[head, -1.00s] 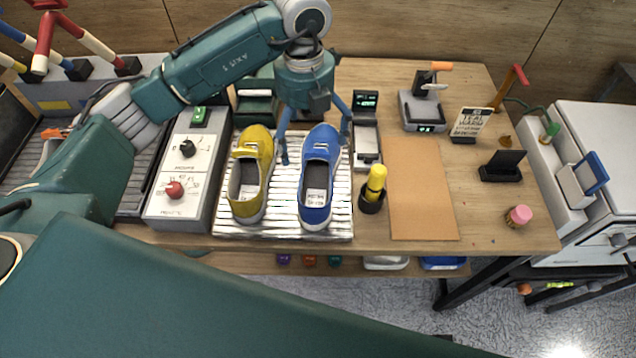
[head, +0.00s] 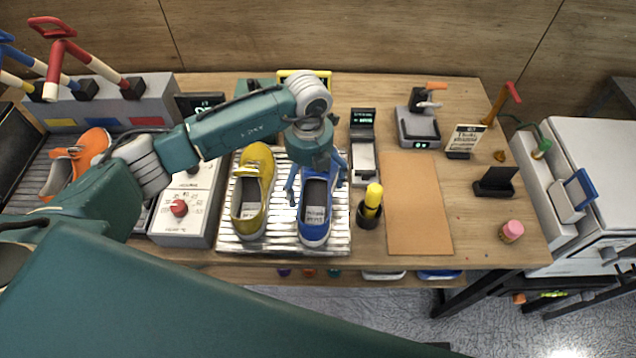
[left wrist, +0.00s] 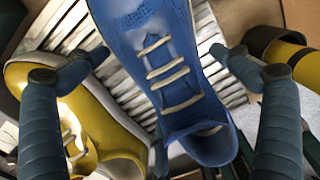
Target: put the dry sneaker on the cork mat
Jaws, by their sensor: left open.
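A blue sneaker (head: 313,222) lies on the right of a white slatted rack (head: 284,243), with a small label inside that I cannot read. A yellow sneaker (head: 252,205) lies beside it on the left. An orange sneaker (head: 92,146) is at the far left. The pictures do not settle which one is dry. My left gripper (head: 316,184) is open over the blue sneaker, with one finger on each side. In the left wrist view the blue sneaker (left wrist: 170,65) is between the fingers with clear gaps. The cork mat (head: 417,210) is flat and empty.
A yellow-topped black holder (head: 370,204) stands between the rack and the mat. A control box (head: 185,222) with a red knob is left of the rack. A scale-like device (head: 417,127), a sign (head: 464,141) and a pink-topped jar (head: 511,231) are around the mat.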

